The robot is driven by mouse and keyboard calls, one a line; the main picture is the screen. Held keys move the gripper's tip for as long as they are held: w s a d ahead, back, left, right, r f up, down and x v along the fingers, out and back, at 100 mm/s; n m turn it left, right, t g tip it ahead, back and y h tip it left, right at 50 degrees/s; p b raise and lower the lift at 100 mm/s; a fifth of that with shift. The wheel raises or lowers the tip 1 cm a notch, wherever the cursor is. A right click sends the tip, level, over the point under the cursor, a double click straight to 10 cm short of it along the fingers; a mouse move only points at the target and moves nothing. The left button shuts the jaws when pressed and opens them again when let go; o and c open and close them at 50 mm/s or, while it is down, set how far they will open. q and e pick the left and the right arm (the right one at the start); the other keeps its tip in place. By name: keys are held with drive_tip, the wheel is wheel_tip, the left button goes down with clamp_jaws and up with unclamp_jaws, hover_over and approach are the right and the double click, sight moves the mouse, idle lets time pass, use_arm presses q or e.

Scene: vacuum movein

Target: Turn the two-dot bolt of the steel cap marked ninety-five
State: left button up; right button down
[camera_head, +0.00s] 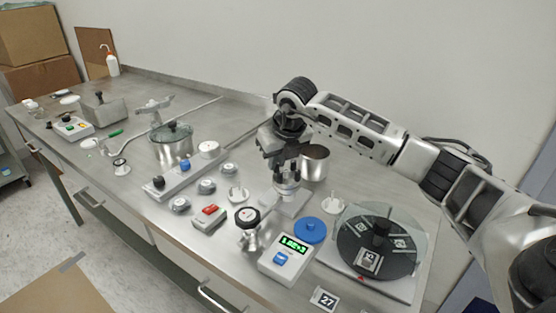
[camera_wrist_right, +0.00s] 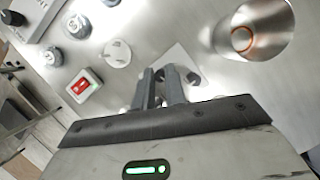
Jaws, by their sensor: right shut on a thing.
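My right gripper (camera_head: 287,180) points down over the steel bench, right of the middle of the head view. Its fingers are close together on a small metal part (camera_head: 286,191) above a pale square plate (camera_head: 297,204). In the right wrist view the fingers (camera_wrist_right: 160,73) hide most of that part, and its markings and dots cannot be read. Several round grey caps stand to the left, one (camera_head: 207,185) near a red-topped box. In the wrist view one cap (camera_wrist_right: 77,25) bears a number; I cannot clearly read ninety-five on any. My left gripper is out of view.
A steel cup (camera_head: 315,163) stands close behind the gripper. A red-topped box (camera_head: 209,215) is left.

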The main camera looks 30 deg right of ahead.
drive_tip(key=shift+m+h, duration=0.4)
drive_tip(key=shift+m, duration=0.5)
drive_tip(key=shift+a+m, duration=0.1)
drive_tip(key=shift+m, duration=0.2)
drive_tip(key=c, duration=1.4)
unclamp_jaws()
drive_tip(key=shift+c, duration=0.2)
drive_tip(key=shift+r, duration=0.1)
drive_tip(key=b+v, duration=0.1)
drive_tip(key=v, duration=1.4)
drive_tip(key=shift+a+r+b, duration=0.2)
drive_tip(key=shift+r+b, duration=0.2)
drive_tip(key=shift+r, duration=0.05)
drive_tip(key=shift+f, duration=0.1)
